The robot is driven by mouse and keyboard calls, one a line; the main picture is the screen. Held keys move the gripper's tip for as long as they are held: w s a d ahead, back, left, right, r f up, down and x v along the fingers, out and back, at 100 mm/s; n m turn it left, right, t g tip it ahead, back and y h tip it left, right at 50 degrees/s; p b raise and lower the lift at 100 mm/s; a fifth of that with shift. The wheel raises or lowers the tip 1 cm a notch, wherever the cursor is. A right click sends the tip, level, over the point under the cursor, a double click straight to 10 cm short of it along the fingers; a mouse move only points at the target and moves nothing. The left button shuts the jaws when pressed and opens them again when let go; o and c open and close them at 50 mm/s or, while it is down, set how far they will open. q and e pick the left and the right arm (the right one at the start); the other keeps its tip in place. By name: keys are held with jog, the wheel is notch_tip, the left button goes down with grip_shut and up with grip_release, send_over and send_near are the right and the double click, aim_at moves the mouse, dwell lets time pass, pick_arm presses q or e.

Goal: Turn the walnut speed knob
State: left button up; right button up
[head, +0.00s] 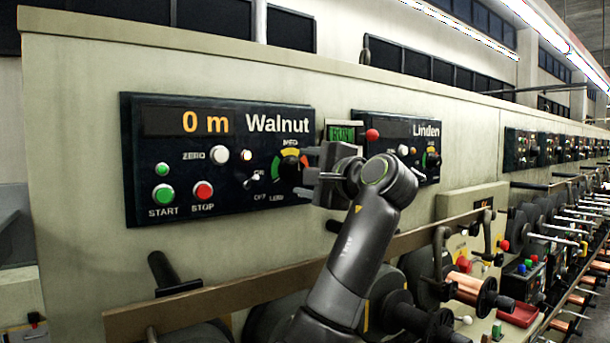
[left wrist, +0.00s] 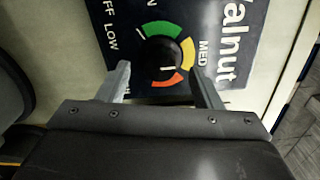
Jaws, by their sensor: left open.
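The Walnut panel (head: 236,176) is a dark board on the beige machine wall, with a display reading 0 m. Its black speed knob (head: 289,168) sits at the panel's right side, within a green, yellow and red arc. In the left wrist view the round knob (left wrist: 160,54) shows clearly, with a pale pointer line toward the red part. My left gripper (head: 303,176) is open at the knob, partly covering its right side in the head view. In the left wrist view its two fingers (left wrist: 157,76) lie either side of the knob; contact cannot be told. My right gripper is out of view.
A white ZERO button (head: 220,155), a small toggle switch (head: 250,183), a green START button (head: 162,194) and a red STOP button (head: 203,191) share the panel. The Linden panel (head: 398,130) is to the right. A brown rail (head: 220,296) runs below, with spools beneath.

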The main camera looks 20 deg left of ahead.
pick_arm(q)
jog(key=b+v, duration=0.6)
jog(key=v, duration=1)
jog(key=shift+s+d, duration=0.15)
jog(key=shift+d, duration=0.15)
jog(key=shift+f, duration=0.15)
